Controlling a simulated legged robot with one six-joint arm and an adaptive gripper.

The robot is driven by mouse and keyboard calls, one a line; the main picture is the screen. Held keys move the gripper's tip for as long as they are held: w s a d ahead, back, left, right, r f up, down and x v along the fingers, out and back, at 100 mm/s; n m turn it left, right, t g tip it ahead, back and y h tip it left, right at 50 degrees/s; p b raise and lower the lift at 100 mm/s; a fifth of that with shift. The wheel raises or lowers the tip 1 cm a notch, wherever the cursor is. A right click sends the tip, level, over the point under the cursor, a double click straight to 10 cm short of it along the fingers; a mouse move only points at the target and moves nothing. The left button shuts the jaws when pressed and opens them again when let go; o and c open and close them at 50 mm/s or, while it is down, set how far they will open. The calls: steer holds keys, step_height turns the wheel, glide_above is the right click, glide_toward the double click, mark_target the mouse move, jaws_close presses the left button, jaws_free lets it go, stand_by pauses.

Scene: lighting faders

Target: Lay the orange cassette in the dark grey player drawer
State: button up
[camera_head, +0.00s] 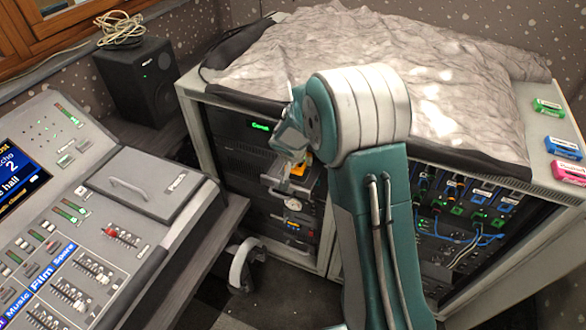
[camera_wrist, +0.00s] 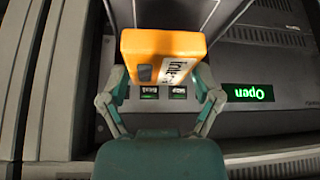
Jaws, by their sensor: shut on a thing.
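My gripper (camera_wrist: 163,88) is shut on the orange cassette (camera_wrist: 160,52), one finger at each side of it, in the wrist view. The cassette has a white label with dark lettering. In the head view, only a small orange part of the cassette (camera_head: 301,167) shows below my wrist, in front of the equipment rack. A pulled-out player drawer (camera_head: 284,192) is just below it in the rack. In the wrist view, a grey drawer-like surface (camera_wrist: 170,14) lies behind the cassette. My arm and the cassette hide much of the drawer, and I cannot tell whether they touch.
A green "Open" display (camera_wrist: 248,93) is on the rack front. A mixing desk (camera_head: 150,190) stands at the left, with a black speaker (camera_head: 139,78) behind it. A grey cloth (camera_head: 440,75) covers the rack top. Green, blue and pink cassettes (camera_head: 563,147) lie at the right.

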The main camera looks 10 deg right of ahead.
mark_target(293, 168)
steer(key=w+f, duration=0.2)
steer(key=f, duration=0.1)
steer(key=shift+w+a+f, duration=0.15)
steer(key=shift+w+a, duration=0.1)
steer(key=shift+w, duration=0.15)
steer(key=shift+f, duration=1.6)
steer(key=o, duration=0.9)
steer(key=shift+o, duration=0.2)
steer(key=shift+r, duration=0.1)
